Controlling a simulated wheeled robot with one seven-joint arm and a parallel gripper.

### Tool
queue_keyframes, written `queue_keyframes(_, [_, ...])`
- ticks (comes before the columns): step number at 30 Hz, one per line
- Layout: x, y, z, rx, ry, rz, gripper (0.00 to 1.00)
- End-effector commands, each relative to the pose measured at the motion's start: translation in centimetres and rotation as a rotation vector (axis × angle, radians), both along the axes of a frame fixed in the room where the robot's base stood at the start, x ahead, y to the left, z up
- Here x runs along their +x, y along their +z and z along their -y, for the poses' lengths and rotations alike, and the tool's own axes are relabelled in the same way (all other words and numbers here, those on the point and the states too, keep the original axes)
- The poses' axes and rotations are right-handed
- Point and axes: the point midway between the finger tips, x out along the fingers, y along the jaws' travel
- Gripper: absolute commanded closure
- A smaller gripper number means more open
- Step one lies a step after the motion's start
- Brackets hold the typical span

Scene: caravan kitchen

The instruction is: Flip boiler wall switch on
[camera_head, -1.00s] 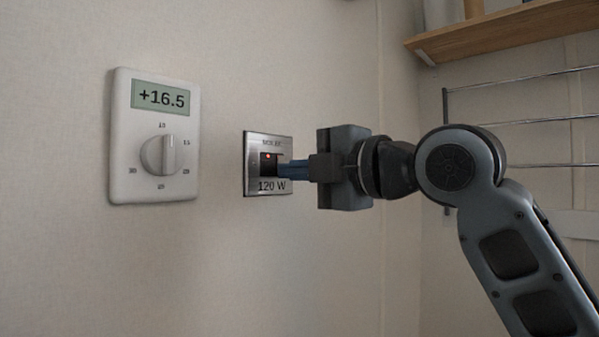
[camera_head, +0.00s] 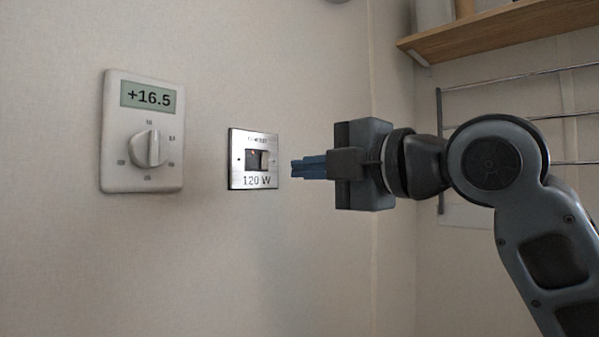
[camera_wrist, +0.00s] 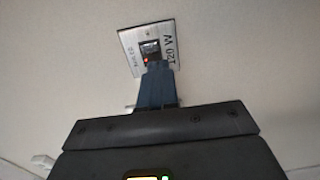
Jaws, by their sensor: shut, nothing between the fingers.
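The boiler wall switch is a square metal plate (camera_head: 253,159) on the wall with a dark rocker (camera_head: 257,160) in its middle and "120 W" printed below. A small red light shows on the rocker, clearest in the wrist view (camera_wrist: 147,59). My gripper (camera_head: 293,169) is to the right of the plate in the head view, pointing at it. Its blue fingers are shut with nothing between them, and a gap shows between their tips and the plate. In the wrist view my fingers (camera_wrist: 157,68) overlap the plate's lower edge in the picture.
A white thermostat (camera_head: 143,132) reading +16.5, with a round dial, is on the wall left of the switch. A wooden shelf (camera_head: 500,28) and metal rails (camera_head: 520,83) are at the right. The wall below the switch is bare.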

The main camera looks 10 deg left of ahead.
Motion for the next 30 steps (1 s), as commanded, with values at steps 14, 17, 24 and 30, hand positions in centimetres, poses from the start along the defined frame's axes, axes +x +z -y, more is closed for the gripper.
queue_keyframes(14, [-4.0, -0.4, 5.5, 0.002, -0.003, 0.003, 1.0])
queue_keyframes(17, [-4.3, -0.4, 5.9, 0.002, -0.002, 0.001, 1.0])
queue_keyframes(24, [-4.4, -0.4, 6.0, 0.002, -0.002, 0.001, 1.0])
queue_keyframes(30, [-4.4, -0.4, 6.0, 0.002, -0.002, 0.001, 1.0])
